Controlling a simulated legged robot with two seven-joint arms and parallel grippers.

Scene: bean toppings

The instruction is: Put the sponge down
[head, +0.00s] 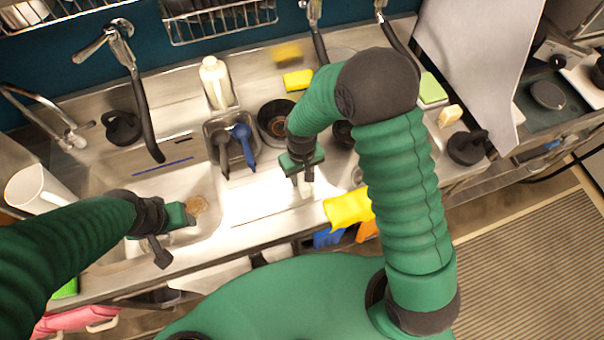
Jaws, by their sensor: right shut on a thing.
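My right gripper (306,179) is over the steel counter, to the right of the small basin. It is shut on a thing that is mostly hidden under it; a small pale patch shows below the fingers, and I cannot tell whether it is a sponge. A yellow sponge (298,80) lies on the back ledge. A green sponge (432,88) and a small pale yellow block (450,115) lie at the right. My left gripper (168,240) is over the left sink; its finger gap is not clear.
A small basin (210,128) holds a blue utensil (243,143) and a dark one. A white bottle (216,82) stands behind it. Dark pans (275,122) sit near my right arm. A yellow cloth or glove (348,208) hangs at the front edge.

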